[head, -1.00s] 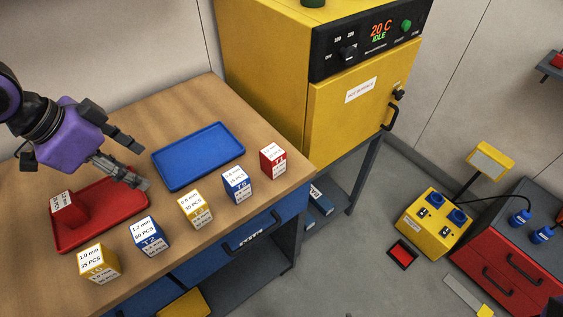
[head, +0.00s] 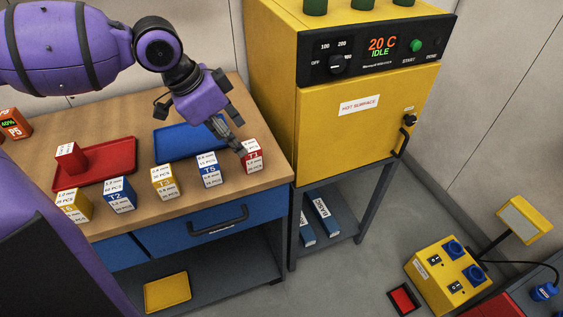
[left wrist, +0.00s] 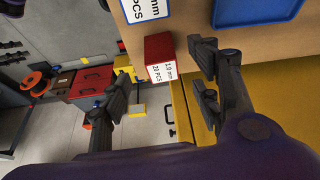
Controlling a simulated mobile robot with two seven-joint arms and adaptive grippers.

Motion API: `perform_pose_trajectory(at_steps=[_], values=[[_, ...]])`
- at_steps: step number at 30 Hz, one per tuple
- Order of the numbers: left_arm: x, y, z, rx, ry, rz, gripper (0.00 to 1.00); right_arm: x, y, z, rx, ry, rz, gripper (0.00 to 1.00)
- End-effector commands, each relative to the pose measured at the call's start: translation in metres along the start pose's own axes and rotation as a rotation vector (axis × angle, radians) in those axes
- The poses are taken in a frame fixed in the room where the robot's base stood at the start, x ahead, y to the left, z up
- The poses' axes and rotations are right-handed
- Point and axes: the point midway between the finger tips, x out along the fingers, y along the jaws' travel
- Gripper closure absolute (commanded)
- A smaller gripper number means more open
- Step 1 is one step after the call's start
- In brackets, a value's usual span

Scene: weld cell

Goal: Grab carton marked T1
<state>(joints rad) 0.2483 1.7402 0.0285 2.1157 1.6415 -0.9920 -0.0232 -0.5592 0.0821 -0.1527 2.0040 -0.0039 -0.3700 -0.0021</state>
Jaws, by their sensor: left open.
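The red carton marked T1 (head: 252,158) stands upright at the right end of a row of cartons near the bench's front edge. My left gripper (head: 236,132) is open, just left of and above T1, with its fingers partly covering the carton's left side. In the left wrist view the open left gripper (left wrist: 160,78) has a red carton (left wrist: 158,50) ahead between its fingers, apart from both; its label reads 1.0 mm, 20 PCS. My right gripper is not in view.
A blue-and-white carton (head: 208,170) stands left of T1, then a yellow one (head: 164,181), T2 (head: 119,195) and another yellow one (head: 73,207). A blue tray (head: 170,145) lies behind. A red tray (head: 120,157) holds a red carton. The yellow oven (head: 330,125) stands right.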

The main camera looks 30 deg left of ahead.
Motion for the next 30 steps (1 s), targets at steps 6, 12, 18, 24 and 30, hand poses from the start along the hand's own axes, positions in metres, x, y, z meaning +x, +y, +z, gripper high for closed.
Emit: perform_pose_trajectory(at_steps=[6, 12, 18, 24, 30], values=[[0.012, -0.003, 0.001, -0.008, -0.002, -0.003, 0.43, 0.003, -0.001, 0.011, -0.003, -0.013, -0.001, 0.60], [0.034, -0.003, 0.001, -0.008, -0.003, -0.001, 0.43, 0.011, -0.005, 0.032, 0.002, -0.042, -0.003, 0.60], [0.061, -0.005, -0.001, -0.006, -0.001, -0.001, 0.43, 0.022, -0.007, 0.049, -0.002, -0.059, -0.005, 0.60], [0.079, -0.005, -0.002, -0.007, 0.000, -0.003, 0.43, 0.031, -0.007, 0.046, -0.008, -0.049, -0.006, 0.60], [0.079, -0.005, -0.003, -0.007, 0.001, -0.005, 0.43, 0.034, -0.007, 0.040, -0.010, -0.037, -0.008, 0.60]])
